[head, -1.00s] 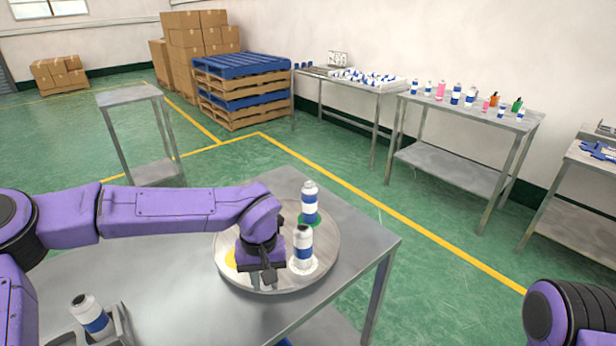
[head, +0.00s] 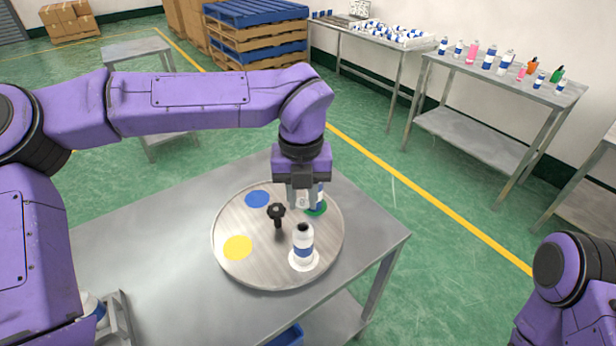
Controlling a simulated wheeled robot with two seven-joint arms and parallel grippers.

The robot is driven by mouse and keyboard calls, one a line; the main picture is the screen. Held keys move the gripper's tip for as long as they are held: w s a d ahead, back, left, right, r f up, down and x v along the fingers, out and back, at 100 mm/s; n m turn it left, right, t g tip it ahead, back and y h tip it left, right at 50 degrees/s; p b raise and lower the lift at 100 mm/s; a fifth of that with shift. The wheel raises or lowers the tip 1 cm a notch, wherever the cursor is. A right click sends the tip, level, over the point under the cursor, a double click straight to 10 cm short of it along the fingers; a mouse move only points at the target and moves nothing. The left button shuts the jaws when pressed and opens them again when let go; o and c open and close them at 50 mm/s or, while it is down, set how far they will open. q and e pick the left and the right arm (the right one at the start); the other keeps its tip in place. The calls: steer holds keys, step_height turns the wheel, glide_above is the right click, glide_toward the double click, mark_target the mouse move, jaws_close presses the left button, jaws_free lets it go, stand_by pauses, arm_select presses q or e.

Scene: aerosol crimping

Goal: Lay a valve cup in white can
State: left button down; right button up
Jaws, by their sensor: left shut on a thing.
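The white can (head: 303,245), with a blue band and a dark open top, stands upright on the white spot of the round turntable (head: 262,268). My left gripper (head: 302,204) points down just above and behind this can's mouth in the picture. It is shut on a small pale thing between its fingertips, which I take as the valve cup (head: 303,200); the fingers hide most of it. My right gripper is not in view; only part of my right arm shows.
A black knob (head: 277,212) rises from the turntable's middle. The yellow spot (head: 237,247) and blue spot (head: 257,199) are bare. The steel table (head: 160,250) is clear left of the turntable. A grey holder (head: 118,315) stands at lower left. Bottles stand on a back table (head: 500,85).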

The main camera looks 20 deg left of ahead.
mark_target(302, 201)
arm_select(q)
steer(key=shift+w+d+r+n, duration=0.1)
steer(key=shift+r+n, duration=0.05)
steer(key=shift+n, duration=0.25)
steer(key=shift+s+f+b, duration=0.2)
steer(key=shift+s+b, duration=0.15)
steer(key=shift+s, duration=0.05)
steer(key=shift+s+f+b, duration=0.1)
steer(key=shift+f+b, duration=0.2)
steer(key=f, duration=0.1)
steer(key=f+b, duration=0.2)
steer(key=shift+w+f, duration=0.1)
steer(key=shift+w, duration=0.15)
steer(key=shift+s+f+b, duration=0.1)
steer(key=shift+f+b, duration=0.55)
steer(key=shift+b, duration=0.05)
steer(key=shift+p, duration=0.3)
steer(key=shift+c, duration=1.2)
jaws_free()
